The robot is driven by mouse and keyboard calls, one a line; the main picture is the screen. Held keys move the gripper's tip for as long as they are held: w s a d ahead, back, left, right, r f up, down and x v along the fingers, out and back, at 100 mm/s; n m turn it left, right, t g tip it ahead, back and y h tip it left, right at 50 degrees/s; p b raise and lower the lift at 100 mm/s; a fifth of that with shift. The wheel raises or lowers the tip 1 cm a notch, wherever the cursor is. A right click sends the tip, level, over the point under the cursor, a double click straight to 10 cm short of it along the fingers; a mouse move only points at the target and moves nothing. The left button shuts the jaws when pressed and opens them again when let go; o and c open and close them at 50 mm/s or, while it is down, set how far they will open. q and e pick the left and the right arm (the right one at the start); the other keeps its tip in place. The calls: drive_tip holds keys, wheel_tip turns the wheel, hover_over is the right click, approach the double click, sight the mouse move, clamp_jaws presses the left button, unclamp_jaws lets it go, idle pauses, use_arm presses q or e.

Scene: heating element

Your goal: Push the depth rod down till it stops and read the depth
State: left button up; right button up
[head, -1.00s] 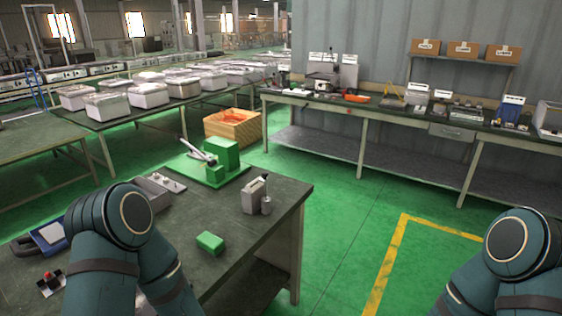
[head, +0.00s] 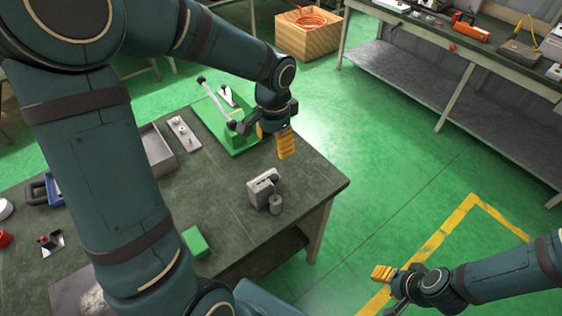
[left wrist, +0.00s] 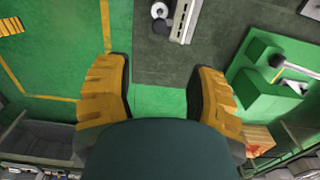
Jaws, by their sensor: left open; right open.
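A small grey block-shaped device (head: 262,187) stands near the right edge of the dark table, with a short grey cylinder (head: 275,203) beside it. The block (left wrist: 184,18) and the cylinder (left wrist: 160,12) also show at the top of the left wrist view. I cannot make out a separate depth rod or any reading at this size. My left gripper (head: 276,142) is open and empty, above and behind the device. Its yellow fingers (left wrist: 163,78) stand wide apart in the left wrist view. My right gripper (head: 386,281) is open, off the table over the floor.
A green press-like fixture (head: 222,118) with a lever is at the table's back, near my left gripper. A green block (head: 194,242) lies on the table's near part. A grey tray (head: 155,150) is on the left. Floor right of the table is clear.

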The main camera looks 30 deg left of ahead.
sight(275, 177)
use_arm(q)
drive_tip(key=f, duration=0.9)
drive_tip(key=f+b, duration=0.1)
drive_tip(key=f, duration=0.3)
drive_tip(key=shift+s+f, duration=0.25)
drive_tip(key=shift+s, duration=0.05)
clamp_jaws()
